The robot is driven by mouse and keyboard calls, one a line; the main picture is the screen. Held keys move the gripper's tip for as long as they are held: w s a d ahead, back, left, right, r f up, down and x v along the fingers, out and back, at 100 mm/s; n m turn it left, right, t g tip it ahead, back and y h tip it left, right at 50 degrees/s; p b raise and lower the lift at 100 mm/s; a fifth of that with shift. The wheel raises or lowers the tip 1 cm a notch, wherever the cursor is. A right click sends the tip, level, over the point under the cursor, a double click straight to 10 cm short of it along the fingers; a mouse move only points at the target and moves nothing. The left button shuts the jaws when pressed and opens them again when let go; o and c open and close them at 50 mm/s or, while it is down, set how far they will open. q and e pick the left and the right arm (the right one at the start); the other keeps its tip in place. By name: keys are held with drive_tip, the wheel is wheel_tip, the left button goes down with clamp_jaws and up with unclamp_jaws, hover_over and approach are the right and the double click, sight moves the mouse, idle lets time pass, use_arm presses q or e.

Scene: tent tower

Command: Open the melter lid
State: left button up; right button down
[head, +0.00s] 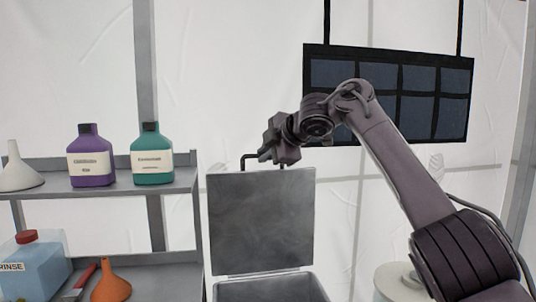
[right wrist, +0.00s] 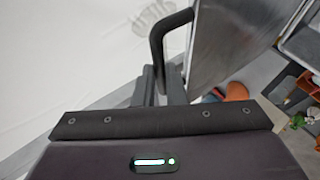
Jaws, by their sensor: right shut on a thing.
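The melter (head: 270,288) is a grey metal box low in the middle of the head view. Its lid (head: 262,222) stands about upright along the back of the box, and the box's opening shows. A black bar handle (head: 247,158) sticks up from the lid's top edge. My right gripper (head: 268,158) is at the lid's top edge, shut on the handle. In the right wrist view, the fingers (right wrist: 160,88) close around one end of the handle (right wrist: 160,38), beside the lid (right wrist: 228,38). My left gripper is not in view.
A grey shelf (head: 110,190) at left holds a white funnel (head: 17,172), a purple bottle (head: 90,160) and a teal bottle (head: 151,158). Below are a blue rinse jug (head: 38,268) and an orange funnel (head: 110,284). A dark panel (head: 440,95) hangs at back right.

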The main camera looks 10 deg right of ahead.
drive_tip(key=shift+r, duration=0.4)
drive_tip(key=c, duration=1.6)
unclamp_jaws()
drive_tip(key=shift+o, duration=0.5)
drive_tip(key=shift+s, duration=0.3)
drive_tip(key=shift+f, duration=0.1)
drive_tip(key=b+v, duration=0.4)
drive_tip(key=v, duration=0.3)
drive_tip(key=shift+s+d+r, duration=0.2)
drive_tip(key=shift+s+r, duration=0.05)
